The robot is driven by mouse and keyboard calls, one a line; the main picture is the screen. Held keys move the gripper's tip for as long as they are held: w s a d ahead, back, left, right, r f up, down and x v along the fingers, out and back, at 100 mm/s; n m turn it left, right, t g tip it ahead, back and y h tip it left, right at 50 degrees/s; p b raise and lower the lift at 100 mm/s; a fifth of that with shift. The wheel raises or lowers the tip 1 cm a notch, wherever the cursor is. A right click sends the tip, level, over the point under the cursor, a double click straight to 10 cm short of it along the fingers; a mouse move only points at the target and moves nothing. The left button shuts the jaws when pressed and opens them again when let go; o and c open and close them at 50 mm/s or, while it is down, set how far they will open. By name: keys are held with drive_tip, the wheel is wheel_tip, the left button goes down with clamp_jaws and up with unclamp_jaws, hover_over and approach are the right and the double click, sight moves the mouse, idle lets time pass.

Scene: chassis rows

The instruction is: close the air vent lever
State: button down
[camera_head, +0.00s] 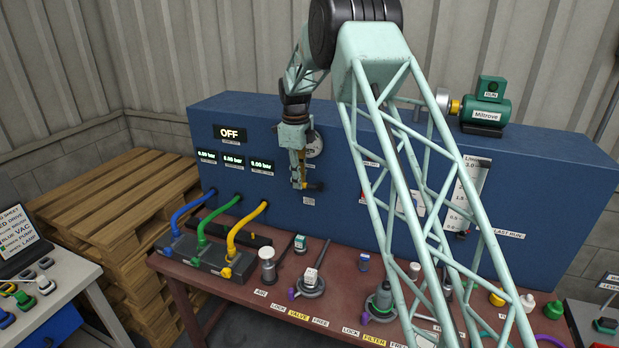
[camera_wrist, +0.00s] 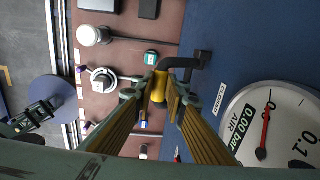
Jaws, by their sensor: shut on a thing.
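The air vent lever shows in the wrist view as a black bent arm (camera_wrist: 183,63) with a yellow grip (camera_wrist: 159,87), standing out from the blue panel. My gripper (camera_wrist: 160,97) has its two fingertips on either side of the yellow grip and is shut on it. In the head view my gripper (camera_head: 300,176) hangs pointing down at the front of the blue panel (camera_head: 345,205), with the dark end of the lever (camera_head: 315,187) beside its tips. The fingers partly hide the lever there.
A round air gauge (camera_wrist: 270,135) reading 0.00 bar is close beside the lever, with a small label on the panel between them. An OFF display (camera_head: 230,133) is to the left. The red-brown bench (camera_head: 240,287) below carries hoses, valves and several small parts.

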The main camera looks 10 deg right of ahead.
drive_tip(key=shift+w+d+r, duration=0.2)
drive_tip(key=shift+w+r, duration=0.15)
drive_tip(key=shift+r, duration=0.1)
drive_tip(key=c, duration=2.6)
unclamp_jaws()
drive_tip(key=shift+d, duration=0.1)
drive_tip(key=shift+r, duration=0.1)
wheel_tip(320, 180, up, 12)
drive_tip(key=shift+s+a, duration=0.3)
